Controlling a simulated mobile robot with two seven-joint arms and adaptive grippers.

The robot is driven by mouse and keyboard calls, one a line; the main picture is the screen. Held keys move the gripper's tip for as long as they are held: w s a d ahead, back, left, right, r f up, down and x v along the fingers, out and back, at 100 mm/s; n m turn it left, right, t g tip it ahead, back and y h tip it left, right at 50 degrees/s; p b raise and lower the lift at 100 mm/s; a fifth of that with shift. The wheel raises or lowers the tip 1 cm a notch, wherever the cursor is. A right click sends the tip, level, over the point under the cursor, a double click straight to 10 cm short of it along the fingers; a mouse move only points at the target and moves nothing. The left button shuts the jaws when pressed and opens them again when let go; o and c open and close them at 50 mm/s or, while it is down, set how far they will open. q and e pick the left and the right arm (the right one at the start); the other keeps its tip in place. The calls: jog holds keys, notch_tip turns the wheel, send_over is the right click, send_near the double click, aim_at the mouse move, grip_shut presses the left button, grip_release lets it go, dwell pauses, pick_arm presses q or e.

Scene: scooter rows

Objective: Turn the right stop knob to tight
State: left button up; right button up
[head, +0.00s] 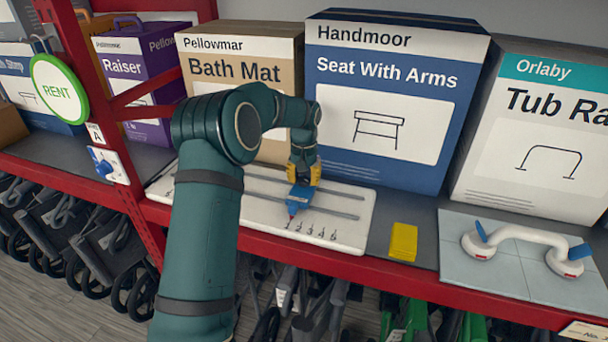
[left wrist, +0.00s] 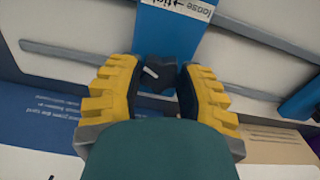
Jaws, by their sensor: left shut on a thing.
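A white board (head: 262,213) with two grey rails and printed numbers lies on the shelf. The right stop (head: 299,197) is a blue block with a red pointer tip on the rails; in the left wrist view (left wrist: 170,32) it carries a label reading "loose" and "tight" with an arrow. My left gripper (head: 304,173) is above this stop, its yellow fingers (left wrist: 165,95) shut around the dark stop knob (left wrist: 157,74), which has a white mark. Another blue stop (left wrist: 306,97) shows at the right edge of the left wrist view; my arm hides it in the head view.
Boxes stand behind the board, including Bath Mat (head: 235,70) and Seat With Arms (head: 385,105). A yellow block (head: 403,242) and a white grab bar (head: 525,238) on a tiled panel are to the right. A red post (head: 100,120) rises at left.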

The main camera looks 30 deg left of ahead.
aim_at(304, 179)
pick_arm(q)
jog(key=m, duration=0.2)
jog(key=shift+m+p, duration=0.35)
jog(key=shift+m, duration=0.05)
jog(key=shift+m+p, duration=0.4)
jog(key=shift+m, duration=1.3)
jog(key=o, duration=1.2)
jog(key=shift+r, duration=0.1)
notch_tip(304, 179, up, 12)
jog(key=shift+f, duration=0.1)
